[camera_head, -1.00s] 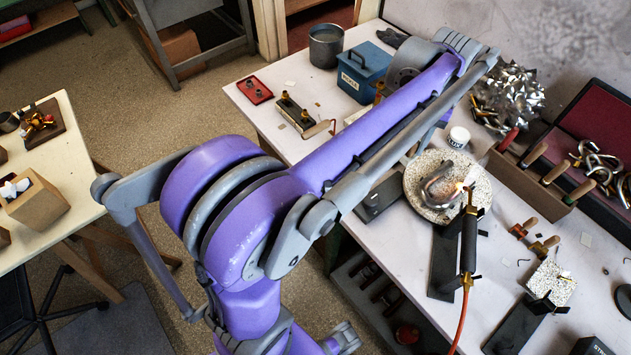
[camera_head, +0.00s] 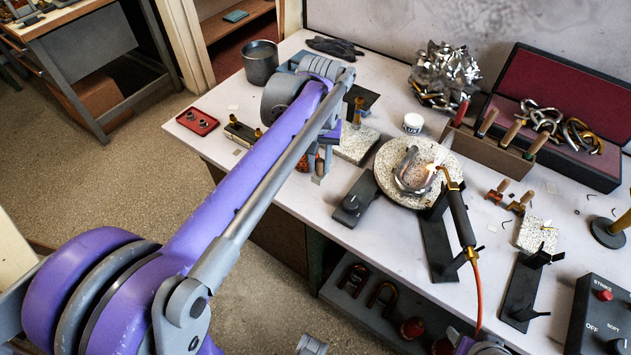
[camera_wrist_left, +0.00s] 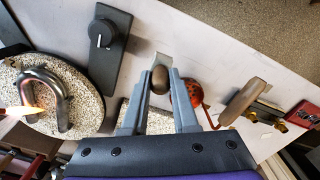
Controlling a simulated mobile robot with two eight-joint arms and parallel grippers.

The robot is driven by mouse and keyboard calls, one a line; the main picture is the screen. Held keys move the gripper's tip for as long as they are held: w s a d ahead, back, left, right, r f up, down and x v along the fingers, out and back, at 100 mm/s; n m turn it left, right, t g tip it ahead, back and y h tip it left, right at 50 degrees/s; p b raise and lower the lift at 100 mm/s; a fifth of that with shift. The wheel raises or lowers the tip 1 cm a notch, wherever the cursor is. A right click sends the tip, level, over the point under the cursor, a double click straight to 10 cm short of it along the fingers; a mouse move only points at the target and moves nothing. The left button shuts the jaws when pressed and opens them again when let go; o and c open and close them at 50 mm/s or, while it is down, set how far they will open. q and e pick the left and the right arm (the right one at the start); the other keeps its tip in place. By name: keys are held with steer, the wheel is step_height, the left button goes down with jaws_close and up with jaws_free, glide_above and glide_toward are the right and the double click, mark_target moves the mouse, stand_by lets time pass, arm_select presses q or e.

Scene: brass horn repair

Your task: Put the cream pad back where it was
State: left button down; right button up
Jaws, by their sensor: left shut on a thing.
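My left gripper (camera_wrist_left: 159,95) is shut on a brown rounded thing (camera_wrist_left: 160,79); a pale flat piece shows just beyond it in the left wrist view. I cannot tell whether that piece is the cream pad. In the head view the gripper (camera_head: 322,165) hangs near the table's front edge, partly hidden by my arm. A cream speckled square block (camera_head: 356,146) lies just right of it. A smaller cream speckled square (camera_head: 541,233) lies farther right.
A round speckled slab (camera_head: 440,184) bears a bent metal tube (camera_head: 403,178) beside a lit torch (camera_head: 460,218). A black box with a knob (camera_head: 353,198) stands nearby. A reddish ball (camera_wrist_left: 194,92) and a wooden-handled tool (camera_wrist_left: 243,100) lie near the left gripper.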

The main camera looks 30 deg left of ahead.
mark_target(320, 178)
arm_select(q)
steer(key=shift+f, duration=2.8)
steer(key=shift+f+b, duration=0.15)
steer(key=shift+b, duration=0.2)
steer(key=c, duration=0.7)
jaws_free()
